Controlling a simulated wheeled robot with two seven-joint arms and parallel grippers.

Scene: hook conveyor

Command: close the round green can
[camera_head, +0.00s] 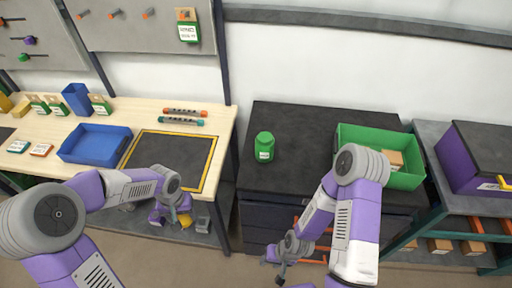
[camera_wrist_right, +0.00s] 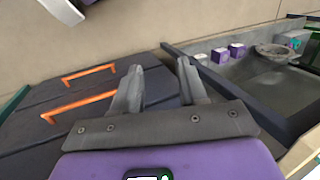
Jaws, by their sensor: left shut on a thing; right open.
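The round green can (camera_head: 264,147) stands upright on the black top of the drawer cabinet and has a white label. Its top looks green; I cannot tell at this size whether it is closed. My left gripper (camera_head: 176,214) is low in front of the workbench, left of the can and well apart from it. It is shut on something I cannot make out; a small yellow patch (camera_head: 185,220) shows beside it. My right gripper (camera_head: 280,277) is low in front of the cabinet, apart from the can. In the right wrist view its fingers (camera_wrist_right: 158,84) are open and empty.
A green bin (camera_head: 408,180) with boxes stands right of the can on the cabinet top (camera_head: 300,135). A blue tray (camera_head: 84,157) and a yellow-edged dark mat (camera_head: 160,152) are on the bench. Orange drawer handles (camera_wrist_right: 90,74) are near my right gripper. The cabinet top around the can is clear.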

